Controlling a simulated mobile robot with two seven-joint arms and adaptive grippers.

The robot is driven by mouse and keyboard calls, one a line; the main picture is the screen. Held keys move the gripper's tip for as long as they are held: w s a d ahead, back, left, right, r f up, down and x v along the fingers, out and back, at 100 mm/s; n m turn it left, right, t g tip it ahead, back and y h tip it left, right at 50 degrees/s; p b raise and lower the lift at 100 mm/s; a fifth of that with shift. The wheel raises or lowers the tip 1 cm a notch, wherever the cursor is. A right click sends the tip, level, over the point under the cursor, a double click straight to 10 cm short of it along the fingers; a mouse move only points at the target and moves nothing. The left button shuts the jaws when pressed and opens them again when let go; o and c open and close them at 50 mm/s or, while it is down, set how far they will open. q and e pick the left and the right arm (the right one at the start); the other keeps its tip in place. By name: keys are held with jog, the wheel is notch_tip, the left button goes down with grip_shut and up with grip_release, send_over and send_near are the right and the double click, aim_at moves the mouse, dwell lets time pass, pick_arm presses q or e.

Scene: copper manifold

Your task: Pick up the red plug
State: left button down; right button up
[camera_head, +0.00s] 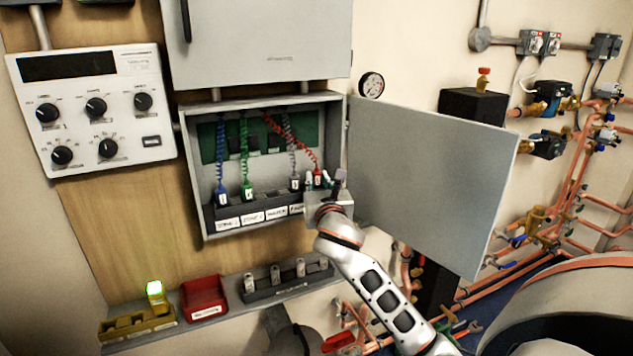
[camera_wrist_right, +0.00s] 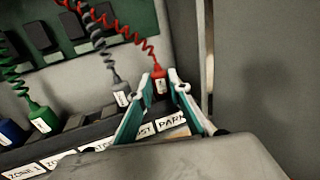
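The red plug (camera_head: 317,178) hangs on a coiled red cord at the right end of the open wall cabinet. In the right wrist view the red plug (camera_wrist_right: 159,84) shows upright above the label reading PARK. My right gripper (camera_head: 318,182) reaches into the cabinet from the lower right. In the right wrist view its two teal fingers (camera_wrist_right: 163,84) are apart, with the plug showing between the tips. I cannot tell whether either finger touches it. The plug's lower end is partly hidden. My left gripper is not in view.
Blue (camera_head: 222,195), green (camera_head: 247,190) and grey (camera_head: 294,183) plugs stand left of the red one. The open cabinet door (camera_head: 425,180) is close on the right. Below, a shelf holds a red bin (camera_head: 204,298) and a dark socket block (camera_head: 290,284).

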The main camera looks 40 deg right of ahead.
notch_tip(320, 180, up, 10)
jog(key=p, duration=0.3)
dwell(0.3)
dwell(0.4)
